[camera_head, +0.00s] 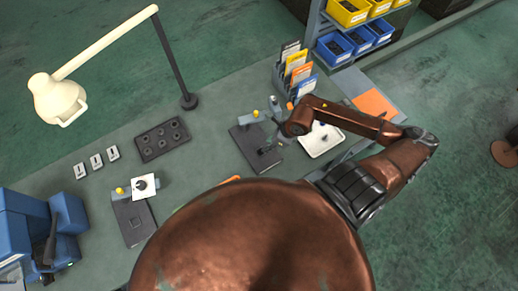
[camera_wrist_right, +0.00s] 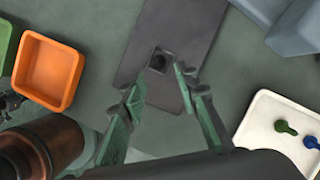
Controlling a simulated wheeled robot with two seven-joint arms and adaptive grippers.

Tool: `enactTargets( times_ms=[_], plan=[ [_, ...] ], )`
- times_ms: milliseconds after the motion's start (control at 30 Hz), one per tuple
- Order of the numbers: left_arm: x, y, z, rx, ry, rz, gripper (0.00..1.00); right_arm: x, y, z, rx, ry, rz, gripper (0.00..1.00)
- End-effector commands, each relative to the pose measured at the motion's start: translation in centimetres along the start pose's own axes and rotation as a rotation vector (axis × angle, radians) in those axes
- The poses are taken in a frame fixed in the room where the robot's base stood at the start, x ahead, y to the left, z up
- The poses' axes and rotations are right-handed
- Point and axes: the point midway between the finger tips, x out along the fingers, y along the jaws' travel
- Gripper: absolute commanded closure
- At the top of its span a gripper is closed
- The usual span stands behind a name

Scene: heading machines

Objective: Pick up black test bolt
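My right gripper (camera_head: 269,148) is over the dark plate of the right-hand fixture (camera_head: 240,143) on the bench. In the right wrist view its two green fingers (camera_wrist_right: 158,86) are apart with nothing between them. Beyond the fingertips, a small square block (camera_wrist_right: 161,60) with a dark round centre sits on the dark plate (camera_wrist_right: 202,22). I cannot tell whether that centre is the black test bolt or a hole. A white tray (camera_wrist_right: 265,128) holds a green bolt (camera_wrist_right: 286,128) and a blue bolt (camera_wrist_right: 311,141). My left gripper is not in view.
In the wrist view an orange bin (camera_wrist_right: 48,72) lies to the left. The head view shows a dark block with round holes (camera_head: 162,139), a second fixture (camera_head: 133,221), a lamp (camera_head: 60,97), a folder rack (camera_head: 297,70) and a blue machine (camera_head: 40,230).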

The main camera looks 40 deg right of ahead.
Motion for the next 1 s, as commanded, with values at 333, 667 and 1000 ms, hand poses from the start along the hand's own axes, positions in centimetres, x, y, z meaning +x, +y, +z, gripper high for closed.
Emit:
enactTargets(
  times_ms=[333, 667, 1000],
  plan=[
    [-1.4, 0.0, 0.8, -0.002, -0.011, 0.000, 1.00, 3.7, 0.4, 0.7, 0.004, -0.003, 0.005, 0.71],
    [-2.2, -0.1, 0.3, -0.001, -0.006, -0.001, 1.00, 7.2, 0.4, 0.6, 0.004, -0.002, 0.002, 0.71],
    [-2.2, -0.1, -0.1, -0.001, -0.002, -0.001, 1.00, 7.2, 0.4, 0.5, 0.003, -0.002, 0.002, 0.82]
  ],
)
